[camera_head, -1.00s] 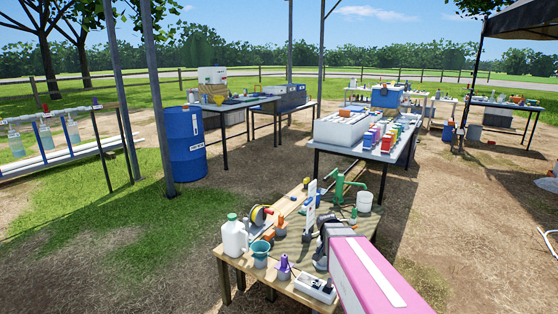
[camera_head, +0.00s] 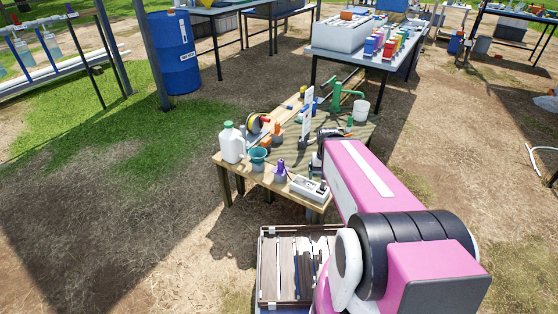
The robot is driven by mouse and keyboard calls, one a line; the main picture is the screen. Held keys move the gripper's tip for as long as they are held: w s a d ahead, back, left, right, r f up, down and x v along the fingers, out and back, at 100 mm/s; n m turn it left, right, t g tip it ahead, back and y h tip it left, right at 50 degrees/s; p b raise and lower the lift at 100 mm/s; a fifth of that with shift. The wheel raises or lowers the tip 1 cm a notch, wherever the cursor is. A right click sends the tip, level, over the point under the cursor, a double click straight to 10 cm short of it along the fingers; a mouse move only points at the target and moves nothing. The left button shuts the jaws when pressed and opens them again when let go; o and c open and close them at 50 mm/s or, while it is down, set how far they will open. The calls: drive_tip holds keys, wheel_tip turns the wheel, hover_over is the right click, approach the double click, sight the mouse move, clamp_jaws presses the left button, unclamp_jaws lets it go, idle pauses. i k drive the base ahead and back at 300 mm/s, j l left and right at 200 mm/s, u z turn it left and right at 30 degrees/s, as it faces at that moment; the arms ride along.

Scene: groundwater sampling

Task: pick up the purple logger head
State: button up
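The purple logger head (camera_head: 281,165) stands upright on a grey base near the front edge of the wooden table (camera_head: 228,164). It is between the teal funnel and a white box. My gripper (camera_head: 317,160) is over the table, to the right of the logger head and apart from it in the picture. My pink arm and dark wrist hide most of the gripper, so its fingers and anything between them do not show clearly.
A white jug (camera_head: 232,143) and a teal funnel (camera_head: 258,157) stand left of the logger head. A white box (camera_head: 309,187) lies to its right. A green hand pump (camera_head: 343,97) and a white bucket (camera_head: 361,110) stand farther back. Open ground lies left of the table.

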sight(279, 170)
drive_tip(key=k+j+u, duration=0.6)
drive_tip(key=j, duration=0.25)
